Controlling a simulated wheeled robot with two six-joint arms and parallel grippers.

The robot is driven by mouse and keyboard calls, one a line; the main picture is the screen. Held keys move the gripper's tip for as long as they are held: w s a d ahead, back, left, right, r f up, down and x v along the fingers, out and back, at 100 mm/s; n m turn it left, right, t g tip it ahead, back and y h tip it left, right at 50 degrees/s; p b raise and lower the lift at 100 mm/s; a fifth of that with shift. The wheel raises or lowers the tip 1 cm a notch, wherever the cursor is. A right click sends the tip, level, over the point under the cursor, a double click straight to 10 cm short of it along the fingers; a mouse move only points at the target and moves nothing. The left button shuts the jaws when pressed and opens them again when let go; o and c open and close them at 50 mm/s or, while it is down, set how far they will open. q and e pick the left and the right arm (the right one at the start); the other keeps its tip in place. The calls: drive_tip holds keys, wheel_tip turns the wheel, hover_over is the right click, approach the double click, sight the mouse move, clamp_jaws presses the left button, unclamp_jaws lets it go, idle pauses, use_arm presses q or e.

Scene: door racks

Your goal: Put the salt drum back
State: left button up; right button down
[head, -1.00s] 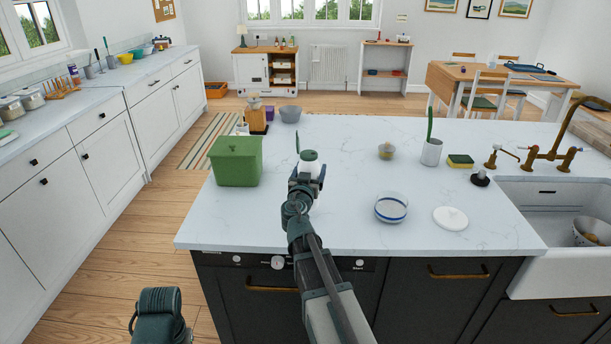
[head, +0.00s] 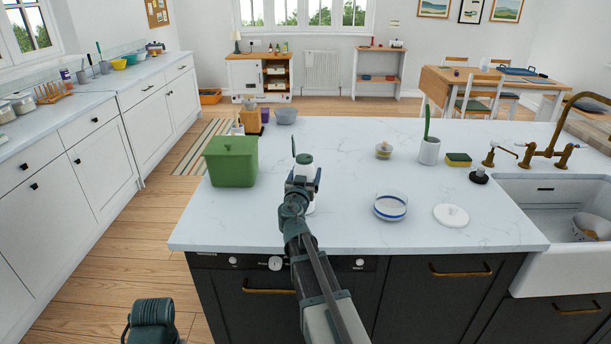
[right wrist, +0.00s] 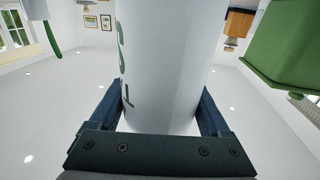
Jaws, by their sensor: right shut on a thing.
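The salt drum is a white cylinder with a dark green band near its top; its upper part (head: 305,160) shows just beyond my right gripper (head: 304,178) in the head view. In the right wrist view, which looks upside down, its white body with green letters (right wrist: 165,65) stands between the two fingers of the gripper (right wrist: 160,112). The right gripper is shut on the drum. Its lower part is mostly hidden by the gripper, and I cannot tell whether it touches the worktop. My left gripper is out of view.
On the white island worktop (head: 340,225), a green lidded bin (head: 230,163) stands left of the drum. The middle is clear.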

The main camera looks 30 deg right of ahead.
drive_tip(key=shift+f, duration=0.2)
unclamp_jaws()
drive_tip(key=shift+r, duration=0.1)
drive_tip(key=v, duration=1.2)
drive_tip(key=shift+a, duration=0.1)
